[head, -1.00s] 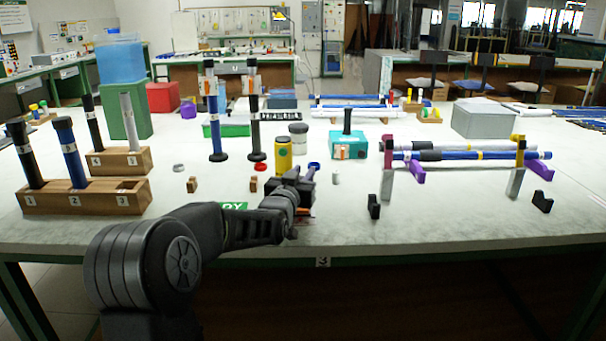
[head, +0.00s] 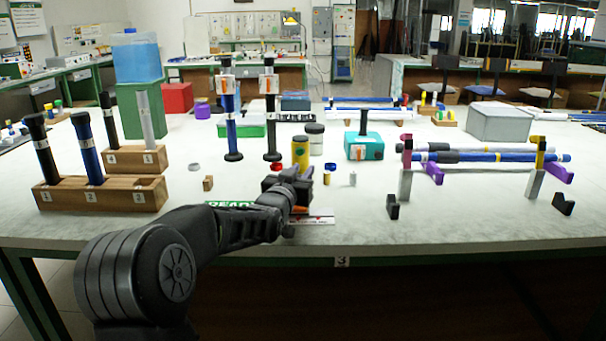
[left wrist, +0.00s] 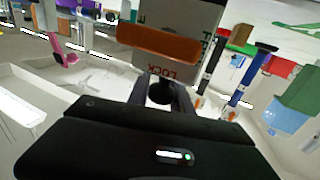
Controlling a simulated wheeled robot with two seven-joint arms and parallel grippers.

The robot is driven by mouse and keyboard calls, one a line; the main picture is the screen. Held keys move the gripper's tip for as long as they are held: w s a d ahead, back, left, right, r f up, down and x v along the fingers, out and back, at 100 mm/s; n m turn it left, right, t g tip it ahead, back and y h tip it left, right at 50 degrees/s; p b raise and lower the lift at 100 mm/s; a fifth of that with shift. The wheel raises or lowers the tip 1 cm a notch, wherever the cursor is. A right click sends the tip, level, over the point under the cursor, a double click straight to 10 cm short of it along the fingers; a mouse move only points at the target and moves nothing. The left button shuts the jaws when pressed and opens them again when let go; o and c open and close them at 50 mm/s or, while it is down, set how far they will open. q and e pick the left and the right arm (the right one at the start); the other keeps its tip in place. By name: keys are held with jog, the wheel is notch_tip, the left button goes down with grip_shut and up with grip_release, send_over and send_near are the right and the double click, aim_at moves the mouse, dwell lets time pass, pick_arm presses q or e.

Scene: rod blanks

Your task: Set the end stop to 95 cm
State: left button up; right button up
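My left gripper (head: 290,190) is over the front middle of the table, beside a low pale plate (head: 318,218) with an orange part. In the left wrist view the left gripper (left wrist: 160,95) has two dark fingers with a gap between them. A dark round thing (left wrist: 160,93) shows in that gap; I cannot tell if the fingers touch it. Just beyond is a grey plate (left wrist: 190,18) with the words FREE and LOCK and an orange lever (left wrist: 158,44) across it. The end stop's scale and reading cannot be made out. My right gripper is in neither view.
A yellow can (head: 300,152) stands close behind the gripper. A green sign (head: 228,204) lies left of it. Wooden blocks (head: 100,197) hold upright rods at the left. A rack with a blue rod (head: 490,156) stands at the right. The table's front right is mostly clear.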

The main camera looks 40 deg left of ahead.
pick_arm(q)
jog(key=o, duration=0.4)
jog(key=v, duration=0.7)
jog(key=shift+s+d, duration=0.15)
jog(key=shift+s, duration=0.25)
